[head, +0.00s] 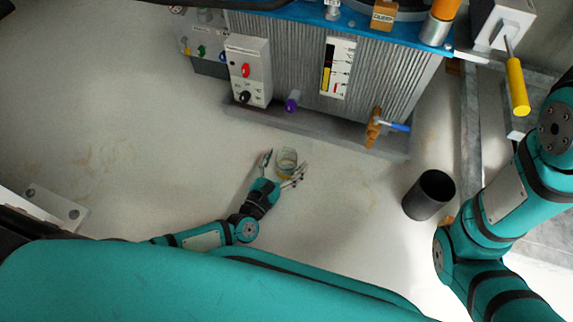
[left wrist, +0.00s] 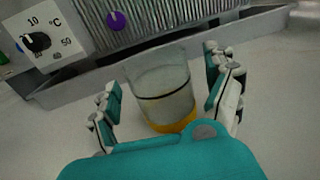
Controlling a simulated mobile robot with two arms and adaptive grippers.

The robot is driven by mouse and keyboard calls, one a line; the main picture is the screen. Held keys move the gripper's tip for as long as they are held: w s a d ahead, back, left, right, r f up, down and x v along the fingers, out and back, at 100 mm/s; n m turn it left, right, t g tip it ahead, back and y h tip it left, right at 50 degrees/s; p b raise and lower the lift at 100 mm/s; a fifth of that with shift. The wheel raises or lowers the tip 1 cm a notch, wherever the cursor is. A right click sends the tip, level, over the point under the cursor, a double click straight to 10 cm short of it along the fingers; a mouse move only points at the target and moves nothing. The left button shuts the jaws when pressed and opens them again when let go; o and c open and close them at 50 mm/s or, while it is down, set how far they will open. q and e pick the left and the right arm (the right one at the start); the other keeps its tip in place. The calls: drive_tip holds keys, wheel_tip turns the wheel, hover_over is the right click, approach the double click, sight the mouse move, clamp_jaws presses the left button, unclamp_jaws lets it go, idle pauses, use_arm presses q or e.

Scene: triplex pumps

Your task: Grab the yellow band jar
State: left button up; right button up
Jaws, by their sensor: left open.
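The yellow band jar (head: 286,161) is a clear glass jar with a yellow band near its base, standing on the pale floor in front of the ribbed machine. In the left wrist view the jar (left wrist: 162,88) is between the spread fingers, with a dark line around its upper part. My left gripper (head: 281,169) is open around the jar; in the left wrist view (left wrist: 168,95) gaps show on both sides of the glass. Part of the jar's base is hidden by the gripper's body. My right arm shows at the right of the head view, but its gripper is out of view.
The ribbed pump unit (head: 370,85) with a control box (head: 246,70) stands behind the jar. A brass valve with a blue handle (head: 395,127) sticks out at its front. A dark open cylinder (head: 428,194) stands to the right.

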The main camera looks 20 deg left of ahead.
use_arm(q)
drive_tip(key=shift+w+d, duration=0.15)
drive_tip(key=shift+w, duration=0.4)
drive_tip(key=c, duration=1.3)
